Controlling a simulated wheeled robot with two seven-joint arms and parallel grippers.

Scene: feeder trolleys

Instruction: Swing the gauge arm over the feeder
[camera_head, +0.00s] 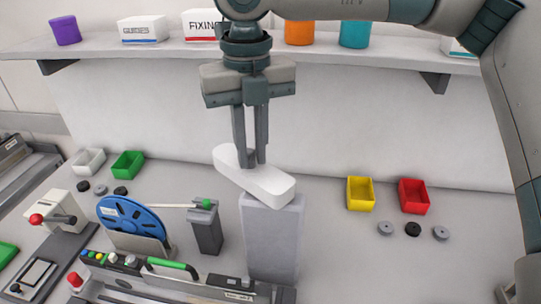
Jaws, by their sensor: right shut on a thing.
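A white rounded bar, which looks like the gauge arm (272,183), lies across the top of a grey post (272,240). It slants from upper left to lower right, its left end sticking out past the post. My right gripper (252,163) points down from above, its two fingers close together on the bar's left part. The feeder (150,276), with a blue reel (124,213), stands at the lower left, in front and left of the post. Its right end is cut by the bottom edge. My left gripper is not in view.
A dark block (207,235) with a green knob and thin pale strip stands between reel and post. Yellow (360,193) and red (413,196) bins with small discs sit at right. A shelf (330,52) with boxes and cups runs behind.

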